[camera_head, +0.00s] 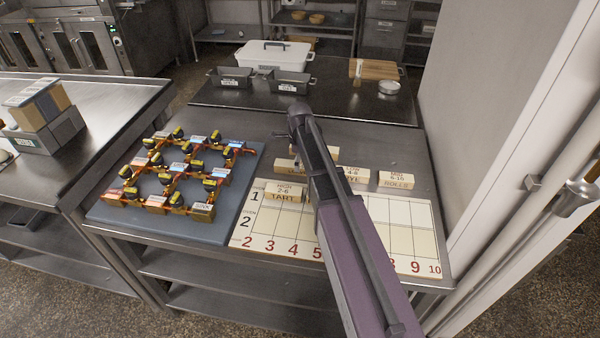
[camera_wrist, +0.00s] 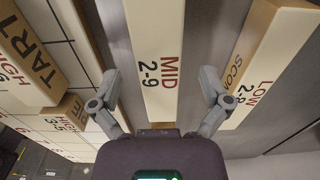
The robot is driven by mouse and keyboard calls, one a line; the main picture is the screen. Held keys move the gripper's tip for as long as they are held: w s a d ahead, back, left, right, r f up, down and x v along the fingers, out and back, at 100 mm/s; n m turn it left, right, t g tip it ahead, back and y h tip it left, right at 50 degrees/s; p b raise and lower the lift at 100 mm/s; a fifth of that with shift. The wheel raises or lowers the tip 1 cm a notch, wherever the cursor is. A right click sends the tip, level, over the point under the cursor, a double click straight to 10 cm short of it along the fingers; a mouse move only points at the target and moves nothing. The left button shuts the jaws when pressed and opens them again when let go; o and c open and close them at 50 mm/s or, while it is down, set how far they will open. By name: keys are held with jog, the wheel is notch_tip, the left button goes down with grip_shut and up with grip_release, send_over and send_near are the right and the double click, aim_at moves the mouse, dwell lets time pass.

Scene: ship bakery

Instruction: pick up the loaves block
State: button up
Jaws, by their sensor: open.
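My gripper (camera_wrist: 160,88) is open, its two fingers on either side of a cream block (camera_wrist: 160,50) marked "MID 2-9" in the wrist view. The fingers look clear of the block. Its product name is not in view, so I cannot tell if it is the loaves block. In the head view my arm covers the gripper and parts of the blocks around it. No block's label reads "loaves" in either view.
In the head view, the rolls block (camera_head: 396,180) stands right of my arm, near the numbered board (camera_head: 415,240). A blue-grey tray (camera_head: 105,215) is left.

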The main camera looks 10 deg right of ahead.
jog(key=shift+f+b, duration=0.9)
jog(key=shift+f, duration=0.35)
jog(key=c, duration=1.3)
